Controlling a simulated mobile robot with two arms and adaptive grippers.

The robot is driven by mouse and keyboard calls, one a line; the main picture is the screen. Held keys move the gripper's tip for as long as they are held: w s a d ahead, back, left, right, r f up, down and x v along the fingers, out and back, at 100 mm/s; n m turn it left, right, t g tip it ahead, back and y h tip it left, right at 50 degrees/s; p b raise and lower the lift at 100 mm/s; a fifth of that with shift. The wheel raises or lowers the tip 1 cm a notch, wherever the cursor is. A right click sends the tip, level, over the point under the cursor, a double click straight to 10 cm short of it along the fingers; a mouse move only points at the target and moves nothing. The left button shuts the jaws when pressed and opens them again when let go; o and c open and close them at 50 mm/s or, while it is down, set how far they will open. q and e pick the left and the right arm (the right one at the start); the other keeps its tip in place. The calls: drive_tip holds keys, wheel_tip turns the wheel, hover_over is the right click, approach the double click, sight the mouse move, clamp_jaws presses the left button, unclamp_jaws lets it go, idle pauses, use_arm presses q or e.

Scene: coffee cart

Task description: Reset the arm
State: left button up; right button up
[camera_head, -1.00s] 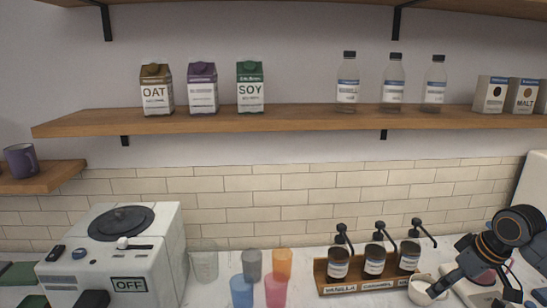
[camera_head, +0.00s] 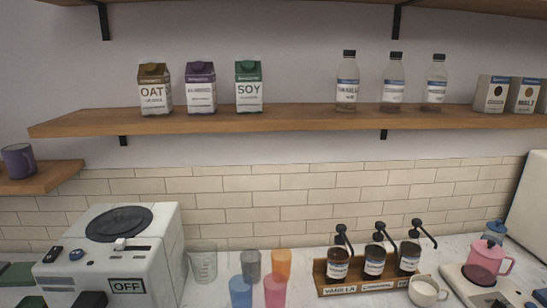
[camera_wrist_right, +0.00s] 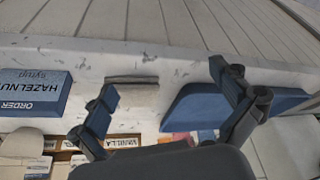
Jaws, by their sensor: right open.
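My right gripper (camera_wrist_right: 163,80) shows in the right wrist view with its two dark fingers spread apart and nothing between them. It is out of the head view. My left gripper is in neither view. A white cup (camera_head: 428,290) stands on the counter right of the wooden syrup rack (camera_head: 335,290). The rack holds three dark pump bottles, with the middle one (camera_head: 375,263) among them. In the wrist view, a blue block reading HAZELNUT SYRUP ORDER (camera_wrist_right: 35,92) lies left of the fingers, and the rack's VANILLA label (camera_wrist_right: 124,142) shows low behind them.
A white machine marked OFF (camera_head: 125,270) stands at left. Clear, blue, grey, orange and pink cups, including the pink cup (camera_head: 275,291), stand mid-counter. A pink pitcher (camera_head: 487,262) sits on a pale appliance at right. The shelf (camera_head: 290,120) above holds cartons, bottles and boxes.

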drive_tip(key=s+d+f+m+h, duration=0.15)
drive_tip(key=s+m, duration=0.35)
drive_tip(key=s, duration=0.9)
wheel_tip(320, 180, down, 31)
drive_tip(key=s+g+b, duration=0.1)
drive_tip(key=s+b, duration=0.1)
drive_tip(key=b, duration=0.4)
use_arm(q)
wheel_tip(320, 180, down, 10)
drive_tip(key=b, duration=0.4)
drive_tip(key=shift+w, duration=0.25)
use_arm(e)
drive_tip(key=s+d+f+g, duration=0.1)
drive_tip(key=s+d+f, duration=0.2)
drive_tip(key=s+f, duration=1.3)
wheel_tip(320, 180, down, 4)
drive_tip(key=shift+d+f+n+g+h, duration=0.1)
drive_tip(key=shift+d+n+g+h, duration=0.05)
drive_tip(key=shift+n+g+h, duration=0.2)
